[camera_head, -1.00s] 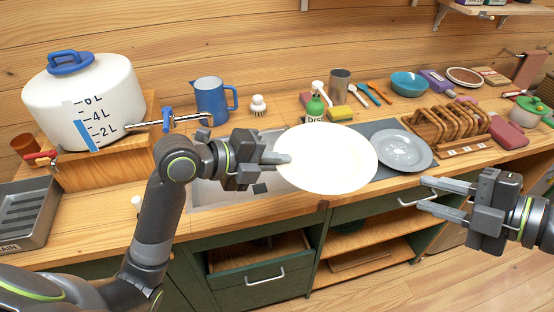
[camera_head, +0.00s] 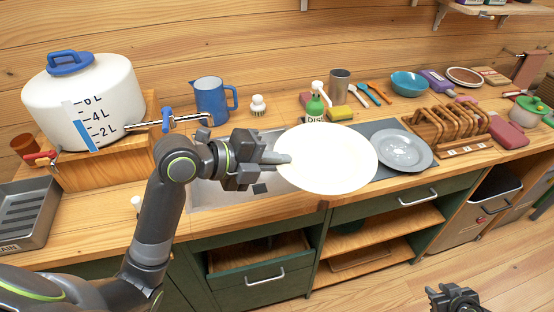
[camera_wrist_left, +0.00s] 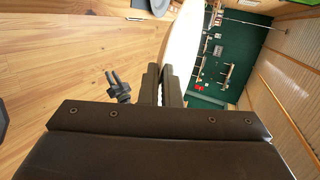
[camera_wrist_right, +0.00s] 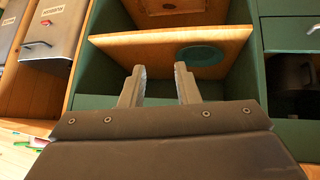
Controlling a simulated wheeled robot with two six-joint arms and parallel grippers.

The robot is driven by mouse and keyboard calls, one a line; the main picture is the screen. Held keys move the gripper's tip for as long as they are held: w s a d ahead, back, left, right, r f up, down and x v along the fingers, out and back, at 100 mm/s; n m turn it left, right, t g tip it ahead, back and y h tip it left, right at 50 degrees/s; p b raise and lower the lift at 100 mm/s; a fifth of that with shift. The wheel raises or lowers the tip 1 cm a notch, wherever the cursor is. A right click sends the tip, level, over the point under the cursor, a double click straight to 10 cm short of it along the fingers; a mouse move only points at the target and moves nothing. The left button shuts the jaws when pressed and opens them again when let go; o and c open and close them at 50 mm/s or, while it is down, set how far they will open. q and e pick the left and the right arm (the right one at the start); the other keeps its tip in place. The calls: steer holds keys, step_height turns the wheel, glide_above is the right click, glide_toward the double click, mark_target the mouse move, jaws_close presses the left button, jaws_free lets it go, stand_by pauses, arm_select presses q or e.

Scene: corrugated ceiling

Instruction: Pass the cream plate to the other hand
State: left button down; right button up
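The cream plate (camera_head: 328,160) is held up in front of the counter in the head view, its face towards the camera. My left gripper (camera_head: 279,159) is shut on the plate's left rim. The left wrist view shows the fingers (camera_wrist_left: 164,84) pinching the plate's edge (camera_wrist_left: 183,45). My right gripper (camera_head: 452,296) is low at the bottom right of the head view, well apart from the plate. In the right wrist view its fingers (camera_wrist_right: 160,88) are apart with nothing between them, facing open green shelves.
A grey plate (camera_head: 404,150) lies on the counter right of the cream plate. A wooden rack (camera_head: 446,124), a green soap bottle (camera_head: 315,108) and a blue jug (camera_head: 211,100) stand behind. The space right of the cream plate, before the cabinets, is free.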

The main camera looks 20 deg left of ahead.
steer(key=s+d+f+m+g+h, duration=0.2)
steer(key=s+f+m+g, duration=0.15)
steer(key=s+f, duration=1.3)
steer(key=s+a+f+g, duration=0.1)
steer(key=s+f, duration=0.2)
steer(key=s, duration=0.5)
steer(key=s+a+f+m+g, duration=0.1)
steer(key=s+a+f, duration=0.1)
steer(key=s, duration=0.6)
steer(key=s+a+f+m+g, duration=0.1)
steer(key=s+f, duration=0.3)
steer(key=s, duration=0.5)
steer(key=shift+a+f+h, duration=0.2)
steer(key=shift+a+h, duration=0.1)
steer(key=shift+h, duration=0.1)
